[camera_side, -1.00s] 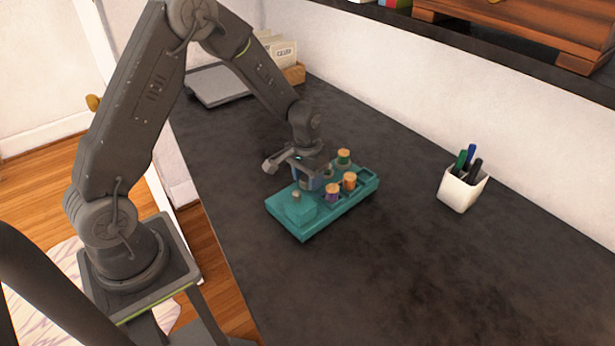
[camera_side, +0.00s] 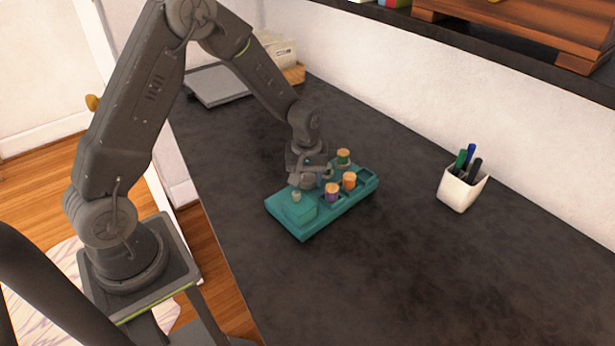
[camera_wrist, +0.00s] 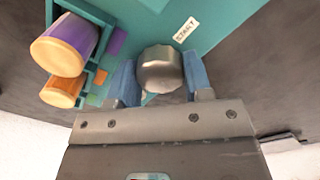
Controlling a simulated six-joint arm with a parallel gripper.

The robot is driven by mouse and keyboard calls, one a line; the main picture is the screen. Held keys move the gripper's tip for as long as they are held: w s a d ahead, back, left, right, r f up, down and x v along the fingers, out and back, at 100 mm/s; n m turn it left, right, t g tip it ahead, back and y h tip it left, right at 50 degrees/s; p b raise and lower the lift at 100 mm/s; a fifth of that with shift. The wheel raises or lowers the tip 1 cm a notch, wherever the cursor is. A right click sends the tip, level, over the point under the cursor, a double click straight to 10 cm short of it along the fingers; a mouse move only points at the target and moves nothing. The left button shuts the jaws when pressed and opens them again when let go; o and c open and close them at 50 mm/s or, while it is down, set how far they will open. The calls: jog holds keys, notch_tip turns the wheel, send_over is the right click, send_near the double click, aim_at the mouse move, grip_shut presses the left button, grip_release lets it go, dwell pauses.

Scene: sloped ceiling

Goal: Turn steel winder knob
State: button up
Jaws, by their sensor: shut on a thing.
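The steel winder knob (camera_wrist: 160,68) is a round grey knob on the teal unit (camera_wrist: 232,12), beside a "START" label (camera_wrist: 186,30). In the wrist view my gripper (camera_wrist: 160,80) is shut on it, with one blue finger on each side. In the side view my gripper (camera_side: 305,184) is low over the teal unit (camera_side: 306,233), close to its raised block. The gripped knob is hard to make out there. A small pale peg (camera_side: 296,196) shows on top of the raised block.
Spools with orange tops stand in the teal unit: purple (camera_side: 332,192), orange (camera_side: 349,181) and green (camera_side: 343,157), close to my gripper. A white pen cup (camera_side: 461,190) stands at the right and a grey laptop (camera_side: 218,84) at the back. The dark worktop (camera_side: 400,270) in front is clear.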

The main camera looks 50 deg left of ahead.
aim_at(307, 177)
dwell(0.3)
jog(key=o, duration=0.9)
jog(key=shift+o, duration=0.2)
notch_tip(307, 177, up, 14)
jog(key=shift+s, duration=0.1)
